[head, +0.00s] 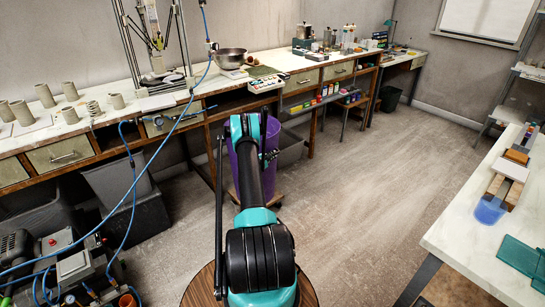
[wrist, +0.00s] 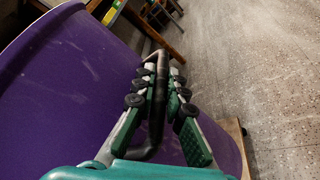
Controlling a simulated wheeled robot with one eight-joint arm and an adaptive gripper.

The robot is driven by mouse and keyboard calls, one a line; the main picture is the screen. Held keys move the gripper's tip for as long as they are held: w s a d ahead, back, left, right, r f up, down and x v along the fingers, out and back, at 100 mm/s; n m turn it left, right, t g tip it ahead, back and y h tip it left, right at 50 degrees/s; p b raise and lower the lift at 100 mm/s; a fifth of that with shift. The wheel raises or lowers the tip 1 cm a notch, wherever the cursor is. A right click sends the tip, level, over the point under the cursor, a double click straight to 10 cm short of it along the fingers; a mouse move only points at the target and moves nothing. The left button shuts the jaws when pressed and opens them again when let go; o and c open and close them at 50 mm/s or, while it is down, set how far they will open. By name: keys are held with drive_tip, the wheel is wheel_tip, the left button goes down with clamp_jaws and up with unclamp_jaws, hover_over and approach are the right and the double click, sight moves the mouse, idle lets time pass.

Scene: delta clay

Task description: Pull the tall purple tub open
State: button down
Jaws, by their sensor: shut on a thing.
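The tall purple tub (head: 234,172) stands on the floor in front of the long workbench, partly hidden behind my arm in the head view. Its purple wall (wrist: 75,85) fills the left and middle of the wrist view. A dark bar handle (wrist: 158,105) stands out from that wall. My gripper (wrist: 164,78) has its green and grey fingers on either side of this handle and is shut on it. In the head view my gripper (head: 268,155) is small and beside the tub's right side. The tub's far side is hidden.
A tan wooden base (head: 277,199) shows under the tub. The long workbench (head: 150,101) with drawers runs behind it. Dark bins and a compressor (head: 75,262) with blue hoses stand at left. A white table (head: 470,220) is at right. The floor (head: 355,180) between is clear.

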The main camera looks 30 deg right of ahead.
drive_tip(key=shift+s+a, duration=0.1)
drive_tip(key=shift+s, duration=0.1)
drive_tip(key=c, duration=1.9)
unclamp_jaws()
drive_tip(key=shift+o, duration=0.2)
drive_tip(key=v, duration=0.7)
drive_tip(key=shift+a, duration=0.25)
drive_tip(key=shift+s+a, duration=0.1)
drive_tip(key=shift+s, duration=0.05)
